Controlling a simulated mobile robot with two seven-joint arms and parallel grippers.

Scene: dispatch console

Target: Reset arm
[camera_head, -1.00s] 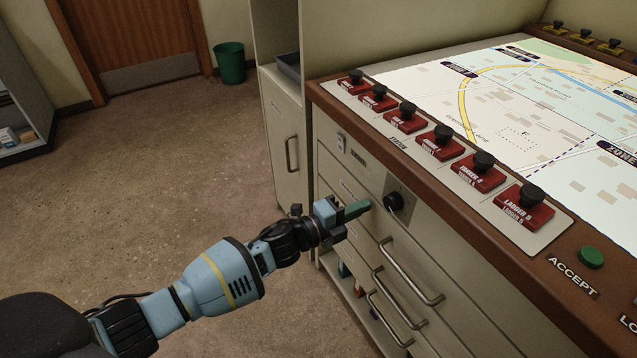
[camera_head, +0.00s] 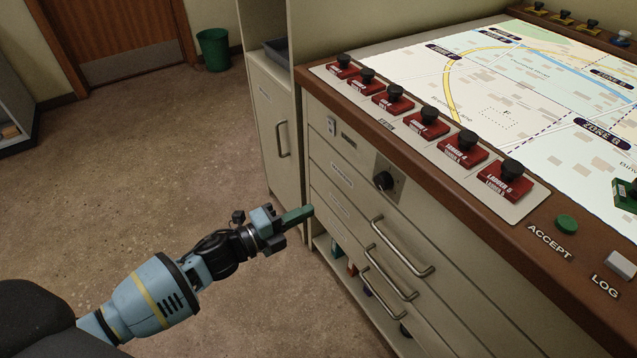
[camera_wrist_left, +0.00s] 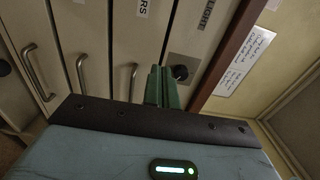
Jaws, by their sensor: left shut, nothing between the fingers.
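My left gripper (camera_head: 297,216) is shut and empty in the head view, its green fingers pointing right toward the console's drawer fronts. It is apart from the black knob (camera_head: 384,181), which sits on a grey plate up and to the right of the fingertips. In the left wrist view, the closed green fingers (camera_wrist_left: 162,84) show with the black knob (camera_wrist_left: 180,72) just right of their tips. My right gripper is in neither view.
The console's wooden edge (camera_head: 437,170) runs above drawers with metal handles (camera_head: 402,248). Red blocks with black knobs (camera_head: 426,124), a green accept button (camera_head: 566,224) and a lit map (camera_head: 480,75) are on top. A green bin (camera_head: 214,50) stands behind. The floor (camera_head: 130,150) at left is clear.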

